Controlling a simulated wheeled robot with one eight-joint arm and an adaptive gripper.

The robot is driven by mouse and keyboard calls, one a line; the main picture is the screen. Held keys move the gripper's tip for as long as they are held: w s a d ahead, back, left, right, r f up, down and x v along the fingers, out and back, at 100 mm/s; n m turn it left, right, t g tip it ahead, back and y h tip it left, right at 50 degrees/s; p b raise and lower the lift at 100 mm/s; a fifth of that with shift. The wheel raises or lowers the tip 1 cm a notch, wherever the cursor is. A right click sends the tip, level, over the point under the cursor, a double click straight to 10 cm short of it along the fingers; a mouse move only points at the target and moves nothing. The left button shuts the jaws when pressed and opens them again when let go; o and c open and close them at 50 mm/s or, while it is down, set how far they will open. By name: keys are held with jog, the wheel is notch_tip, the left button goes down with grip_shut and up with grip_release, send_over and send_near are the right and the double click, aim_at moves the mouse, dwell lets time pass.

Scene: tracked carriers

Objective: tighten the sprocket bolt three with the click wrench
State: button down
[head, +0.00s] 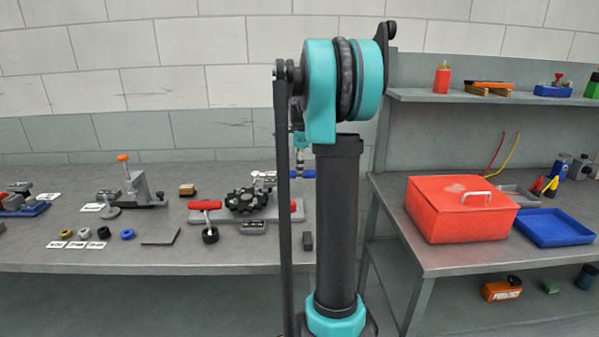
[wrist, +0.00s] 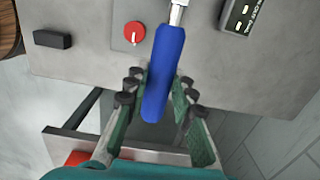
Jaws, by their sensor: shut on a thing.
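The click wrench has a blue handle (wrist: 163,75) and a bright metal shaft (wrist: 177,12) that runs out of the top of the wrist view. My gripper (wrist: 161,84) is shut on the blue handle, with its fingers on either side. In the head view the wrench's metal end (head: 262,175) is above the right side of the black toothed sprocket (head: 245,200); my arm partly hides the wrench. The sprocket lies on a grey fixture plate (head: 272,214) on the bench. I cannot make out bolt three or whether the wrench is seated on a bolt.
A small black block (head: 307,241) lies near the bench's front edge. A red box (head: 460,210) and a blue tray (head: 556,228) are on the right bench. A red knob (wrist: 134,32) is near the handle.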

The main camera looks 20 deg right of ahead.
jog(key=shift+f, duration=1.2)
dwell(2.1)
dwell(0.5)
jog(key=c, duration=2)
grip_release()
grip_shut()
jog(key=shift+s+a+m, duration=0.25)
jog(key=shift+s+m, duration=0.35)
jog(key=shift+s, duration=0.1)
jog(key=shift+s+a+m, duration=0.35)
jog(key=shift+s+m, duration=0.25)
jog(key=shift+s, duration=0.1)
